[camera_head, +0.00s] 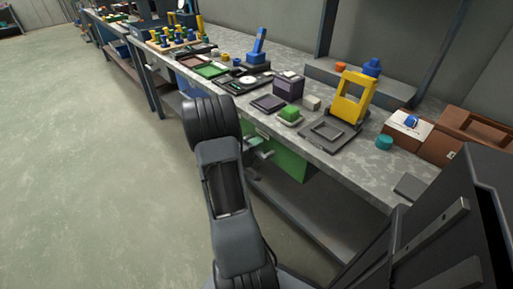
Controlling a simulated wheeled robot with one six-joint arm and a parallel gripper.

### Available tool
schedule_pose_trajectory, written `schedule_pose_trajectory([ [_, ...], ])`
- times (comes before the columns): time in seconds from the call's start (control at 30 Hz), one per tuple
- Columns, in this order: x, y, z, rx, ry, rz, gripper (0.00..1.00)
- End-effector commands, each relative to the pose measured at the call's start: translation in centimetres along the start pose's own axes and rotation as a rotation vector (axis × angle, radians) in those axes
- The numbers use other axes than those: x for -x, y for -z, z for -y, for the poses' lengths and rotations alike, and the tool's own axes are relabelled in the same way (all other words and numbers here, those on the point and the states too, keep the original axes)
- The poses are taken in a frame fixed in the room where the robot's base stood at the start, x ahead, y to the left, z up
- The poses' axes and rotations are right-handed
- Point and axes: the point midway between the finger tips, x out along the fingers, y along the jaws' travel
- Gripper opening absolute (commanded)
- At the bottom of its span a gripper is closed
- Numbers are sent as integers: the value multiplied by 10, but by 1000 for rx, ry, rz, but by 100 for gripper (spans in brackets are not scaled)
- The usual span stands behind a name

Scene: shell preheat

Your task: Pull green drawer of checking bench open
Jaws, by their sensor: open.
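The green drawer (284,158) hangs under the top of the checking bench (336,166), right of the middle of the view. Its front is partly hidden behind my arm and gripper. My gripper (262,147) is small in view, beside the drawer's front near its upper left part. Its fingers are open. I cannot tell whether they are around the drawer's handle or apart from it.
A lower shelf (315,213) runs beneath. The floor (90,150) at left is clear.

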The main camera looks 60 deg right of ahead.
Motion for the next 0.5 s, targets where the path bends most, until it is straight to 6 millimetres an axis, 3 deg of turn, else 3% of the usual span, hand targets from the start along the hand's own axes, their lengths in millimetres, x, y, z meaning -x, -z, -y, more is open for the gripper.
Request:
schedule_pose_trajectory([
  [0.13, 0, 0, 0, 0, 0, 0, 42],
  [0.5, 0, 0, 0, 0, 0, 0, 6],
])
